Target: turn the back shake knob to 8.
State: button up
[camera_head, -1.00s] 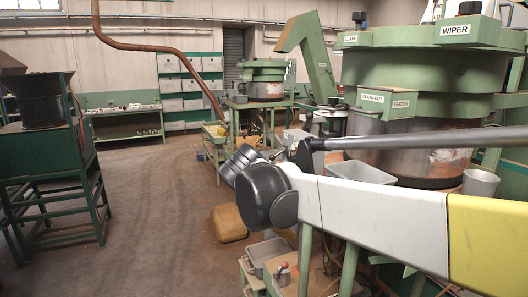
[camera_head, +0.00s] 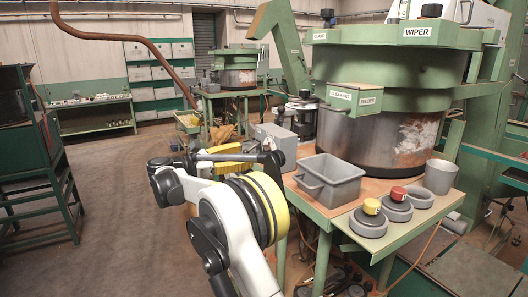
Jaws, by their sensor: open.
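A green nut hopper (camera_head: 390,65) with a steel bowl stands at the right, labelled CLAMP, WIPER, CLEAN OUT and FEEDER. A black knob (camera_head: 431,11) tops its WIPER part and another (camera_head: 327,14) its CLAMP part. I see no label reading shake, so I cannot tell which part is the back shake knob. Two round grey units on the bench carry a yellow cap (camera_head: 371,206) and a red cap (camera_head: 398,194). My gripper (camera_head: 277,160) appears as small dark parts left of the grey bin, open and apart from the caps; its fingers are hard to make out.
A grey bin (camera_head: 330,180) and a grey cup (camera_head: 440,176) stand on the bench (camera_head: 314,212) before the hopper. A second hopper (camera_head: 236,70) is farther back. A dark green stand (camera_head: 42,170) is at the left. The floor (camera_head: 115,200) between is clear.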

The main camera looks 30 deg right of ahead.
aim_at(262, 151)
jog(key=d+b, duration=0.1)
jog(key=d, duration=0.7)
jog(key=shift+w+d, duration=0.1)
jog(key=shift+w, duration=0.05)
jog(key=c, duration=1.2)
